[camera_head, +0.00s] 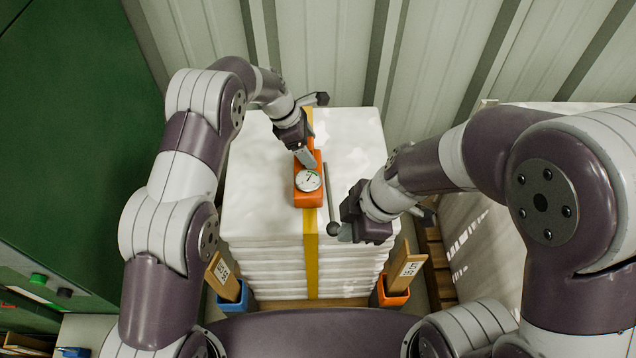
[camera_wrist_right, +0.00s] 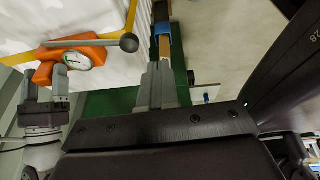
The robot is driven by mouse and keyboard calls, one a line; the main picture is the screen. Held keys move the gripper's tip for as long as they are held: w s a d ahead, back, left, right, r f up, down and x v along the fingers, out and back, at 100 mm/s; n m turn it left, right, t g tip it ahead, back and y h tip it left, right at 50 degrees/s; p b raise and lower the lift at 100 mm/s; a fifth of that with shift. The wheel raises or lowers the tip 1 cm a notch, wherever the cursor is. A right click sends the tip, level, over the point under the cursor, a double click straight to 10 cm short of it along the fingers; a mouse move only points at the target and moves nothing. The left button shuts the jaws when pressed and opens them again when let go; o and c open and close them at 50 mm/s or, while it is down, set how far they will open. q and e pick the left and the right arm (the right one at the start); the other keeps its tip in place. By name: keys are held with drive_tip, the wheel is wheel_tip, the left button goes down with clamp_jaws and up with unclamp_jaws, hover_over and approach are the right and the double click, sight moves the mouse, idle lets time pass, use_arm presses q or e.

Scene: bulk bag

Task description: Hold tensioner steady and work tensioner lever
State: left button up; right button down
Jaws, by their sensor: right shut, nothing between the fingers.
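The orange tensioner (camera_head: 309,197) with a round dial sits on the yellow strap (camera_head: 311,262) across the top of the white stack (camera_head: 255,190). Its grey lever (camera_head: 328,190) runs along its right side and ends in a dark ball knob (camera_head: 333,229) towards me; the knob also shows in the right wrist view (camera_wrist_right: 129,42). My left gripper (camera_head: 305,158) has its fingers on the far part of the tensioner and appears shut on it; the fingertips are partly hidden. My right gripper (camera_wrist_right: 160,68) is shut and empty, close beside the knob, with a gap between them in the wrist view.
A blue holder (camera_head: 233,300) and an orange holder (camera_head: 391,296), each with a labelled board, stand at the front of the stack. A green cabinet (camera_head: 75,130) is on the left. A corrugated wall (camera_head: 340,50) closes off the back. Another white stack (camera_head: 478,235) stands right.

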use_arm(q)
drive_tip(key=s+a+r+m+y+p, duration=0.1)
drive_tip(key=s+a+r+m+p, duration=0.15)
drive_tip(key=a+r, duration=0.3)
drive_tip(key=s+a+r+m+y+p, duration=0.1)
drive_tip(key=s+a+r+m, duration=0.25)
drive_tip(key=r, duration=0.35)
drive_tip(key=s+a+r+m+y, duration=0.1)
drive_tip(key=s+a+m, duration=0.2)
drive_tip(key=s, duration=0.4)
drive_tip(key=s+a+r+m+t+p, duration=0.1)
drive_tip(key=s+a+r+m, duration=0.1)
drive_tip(key=s+m, duration=0.3)
drive_tip(key=s+a+r+m+y+p, duration=0.1)
drive_tip(key=s+a+m, duration=0.3)
drive_tip(key=s, duration=0.4)
drive_tip(key=shift+s+a+r+y, duration=0.15)
drive_tip(key=shift+s+r+y, duration=0.15)
drive_tip(key=shift+r, duration=0.15)
use_arm(e)
drive_tip(key=d+r+m+h, duration=0.4)
drive_tip(key=d+r+m, duration=0.4)
drive_tip(key=m, duration=0.9)
drive_tip(key=w+d, duration=0.1)
drive_tip(key=d, duration=0.2)
drive_tip(key=shift+d+r+m+t, duration=0.15)
drive_tip(key=shift+r+m+t, duration=0.05)
drive_tip(key=shift+m+t, duration=0.2)
